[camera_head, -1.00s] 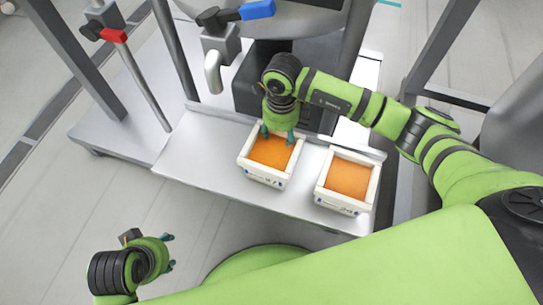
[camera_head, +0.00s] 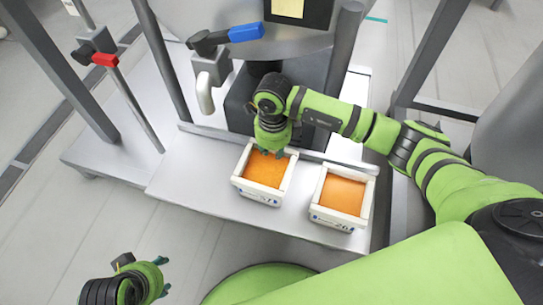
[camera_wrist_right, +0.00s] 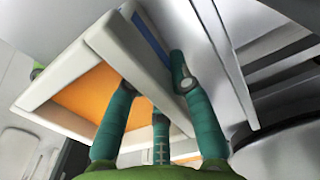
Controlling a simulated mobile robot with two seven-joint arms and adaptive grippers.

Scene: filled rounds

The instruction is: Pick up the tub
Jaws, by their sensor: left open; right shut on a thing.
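Two white square tubs filled with orange stand side by side on a grey shelf (camera_head: 190,185). The left tub (camera_head: 257,200) has my right gripper (camera_head: 272,152) at its back wall. In the right wrist view, the teal fingers (camera_wrist_right: 155,110) straddle a white wall of this tub (camera_wrist_right: 120,45), one on the orange side, another outside. The gripper is shut on that wall. I cannot tell any gap between tub and shelf. The right tub (camera_head: 335,222) stands apart from the gripper. My left gripper (camera_head: 164,276) is open and empty at lower left, away from both tubs.
A grey spout (camera_head: 205,93) with a blue-handled valve (camera_head: 245,32) hangs behind and left of the tubs. A red-handled valve (camera_head: 105,59) sits on a post further left. Grey uprights frame the shelf. The shelf left of the tubs is clear.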

